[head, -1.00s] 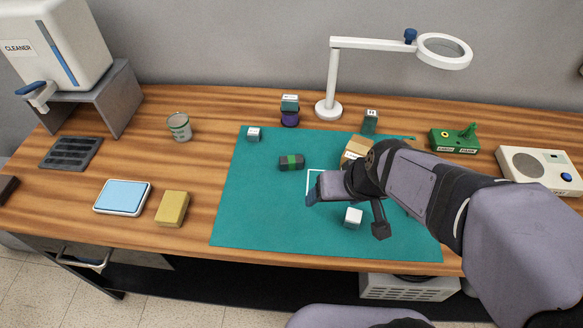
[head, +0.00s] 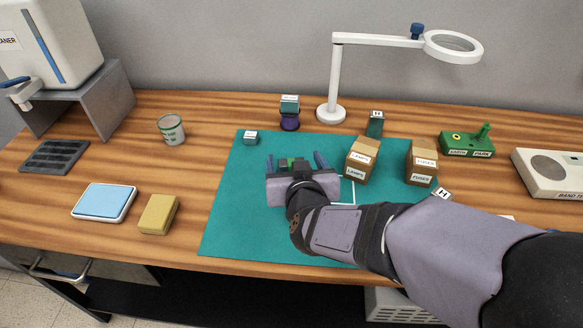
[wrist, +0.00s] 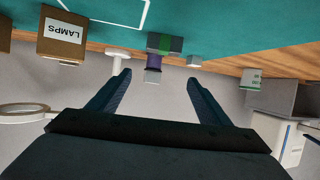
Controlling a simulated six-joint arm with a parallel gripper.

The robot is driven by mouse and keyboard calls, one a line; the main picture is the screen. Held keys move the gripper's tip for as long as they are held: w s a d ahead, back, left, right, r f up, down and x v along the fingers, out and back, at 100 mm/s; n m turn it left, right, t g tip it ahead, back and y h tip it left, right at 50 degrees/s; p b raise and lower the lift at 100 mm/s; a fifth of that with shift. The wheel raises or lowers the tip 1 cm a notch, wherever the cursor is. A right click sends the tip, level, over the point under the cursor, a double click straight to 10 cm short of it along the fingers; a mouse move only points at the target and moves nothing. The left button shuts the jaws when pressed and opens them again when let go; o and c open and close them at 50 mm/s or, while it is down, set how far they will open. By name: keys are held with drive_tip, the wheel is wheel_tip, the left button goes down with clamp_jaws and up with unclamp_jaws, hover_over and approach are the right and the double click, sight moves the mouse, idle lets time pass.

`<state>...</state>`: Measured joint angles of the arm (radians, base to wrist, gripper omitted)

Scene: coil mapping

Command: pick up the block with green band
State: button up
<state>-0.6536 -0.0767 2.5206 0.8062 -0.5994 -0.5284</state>
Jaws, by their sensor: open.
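The dark block with a green band (head: 298,165) lies on the teal mat (head: 232,215). In the head view my gripper (head: 295,160) partly hides it, and the block shows between the two blue-grey fingers. In the wrist view, which looks upside down, the block (wrist: 166,43) is above the gap between the spread fingertips (wrist: 158,77). The gripper is open and empty, with the block apart from the fingers there. I cannot tell how high the gripper is above the mat.
A LAMPS box (head: 361,160) stands right of the gripper, with a FUSES box (head: 421,165) farther right. A small pale cube (head: 250,138) sits at the mat's back left. A purple jar (head: 290,122) and a magnifier lamp (head: 331,113) stand behind. The mat's left part is clear.

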sight(291, 160)
drive_tip(key=shift+f, duration=1.6)
drive_tip(key=shift+w+r+p, duration=0.1)
drive_tip(key=shift+w+p, duration=0.05)
drive_tip(key=shift+p, duration=0.3)
drive_tip(key=shift+w+p, duration=0.15)
drive_tip(key=shift+p, duration=0.2)
drive_tip(key=shift+w+a+f+p, duration=0.25)
drive_tip(key=shift+w+p, duration=0.3)
drive_tip(key=shift+p, duration=0.7)
drive_tip(key=shift+w+f, duration=0.1)
drive_tip(key=shift+f, duration=0.1)
drive_tip(key=shift+w+f, duration=0.1)
drive_tip(key=shift+f, duration=0.05)
